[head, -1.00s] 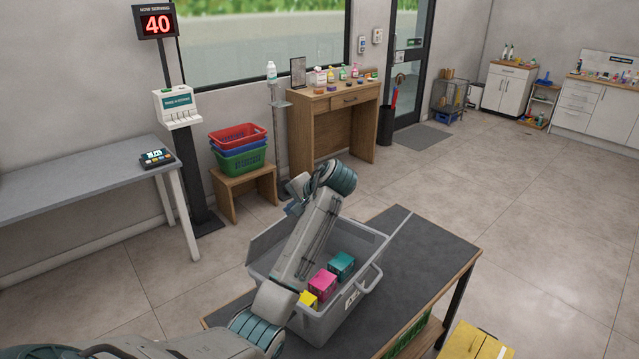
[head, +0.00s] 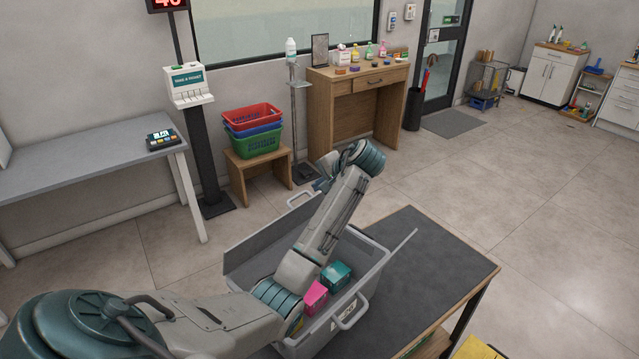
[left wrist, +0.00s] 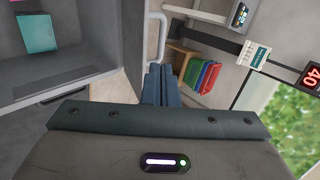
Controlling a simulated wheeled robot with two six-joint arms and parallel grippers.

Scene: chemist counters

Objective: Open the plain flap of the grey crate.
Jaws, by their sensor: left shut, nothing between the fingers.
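The grey crate (head: 322,336) stands on the dark-topped table. A pink box (head: 315,298) and a teal box (head: 336,276) lie in it. A grey flap (head: 250,248) stands raised along its left side. A thin pale edge (head: 402,244) slants up on the right, probably another flap seen edge-on. I cannot tell which flap is plain. My left arm crosses over the crate and hides part of it. My left gripper (head: 318,186) is shut and empty beyond the crate's far end, near its far handle (head: 301,198). Its fingers also show in the left wrist view (left wrist: 160,84). My right gripper is out of view.
The table (head: 440,262) has clear top to the right of the crate. Behind stand a wooden stool (head: 262,178) with stacked baskets (head: 252,130) and a wooden desk (head: 345,105). A grey table (head: 80,170) stands at left. Open floor lies to the right.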

